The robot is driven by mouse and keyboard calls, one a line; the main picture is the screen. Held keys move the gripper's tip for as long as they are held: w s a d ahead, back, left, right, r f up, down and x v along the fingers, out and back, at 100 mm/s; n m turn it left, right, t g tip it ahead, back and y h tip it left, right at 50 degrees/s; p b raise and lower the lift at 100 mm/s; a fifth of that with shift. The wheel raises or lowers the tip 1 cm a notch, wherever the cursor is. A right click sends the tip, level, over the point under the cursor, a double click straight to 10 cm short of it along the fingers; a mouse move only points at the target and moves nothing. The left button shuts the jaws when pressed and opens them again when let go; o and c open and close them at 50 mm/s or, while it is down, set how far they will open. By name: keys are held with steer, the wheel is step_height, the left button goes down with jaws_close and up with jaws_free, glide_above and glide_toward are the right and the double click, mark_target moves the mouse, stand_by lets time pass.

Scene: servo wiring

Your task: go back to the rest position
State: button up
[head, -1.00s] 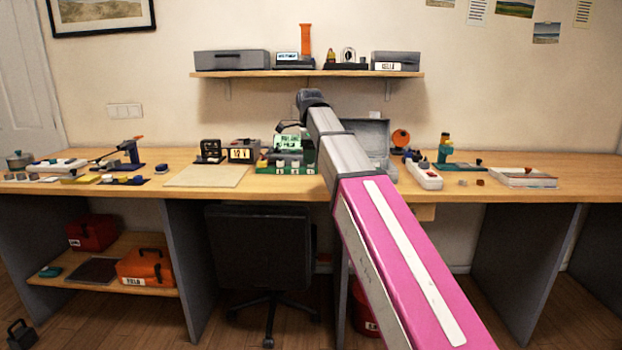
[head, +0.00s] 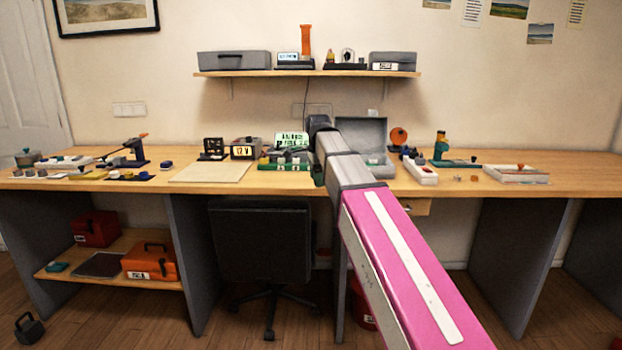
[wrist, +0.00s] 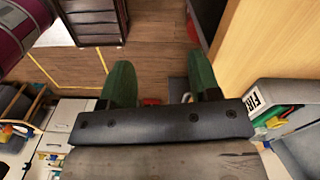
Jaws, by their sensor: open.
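My gripper (wrist: 161,78) shows in the wrist view as two green fingers set wide apart, with nothing between them. Bare wooden floor and dark shapes show beyond the fingertips. In the head view my arm reaches from the lower right to the workbench (head: 215,176). The fingers are hard to make out there.
A black chair (head: 260,240) stands under the bench. An open grey case (head: 362,135) and a white power strip (head: 421,172) are right of my arm. A pale mat (head: 208,172) lies to the left. A shelf (head: 306,74) hangs above.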

steer(key=s+d+f+n, duration=0.5)
steer(key=s+f, duration=0.1)
steer(key=f, duration=0.6)
steer(key=s+d+f+n, duration=0.5)
steer(key=s+d+f, duration=0.1)
steer(key=f, duration=0.7)
steer(key=s+d+f+n, duration=0.5)
steer(key=s+f+n, duration=0.1)
steer(key=f, duration=0.7)
steer(key=shift+s+d+f, duration=0.25)
steer(key=shift+d, duration=0.15)
steer(key=shift+c, duration=0.4)
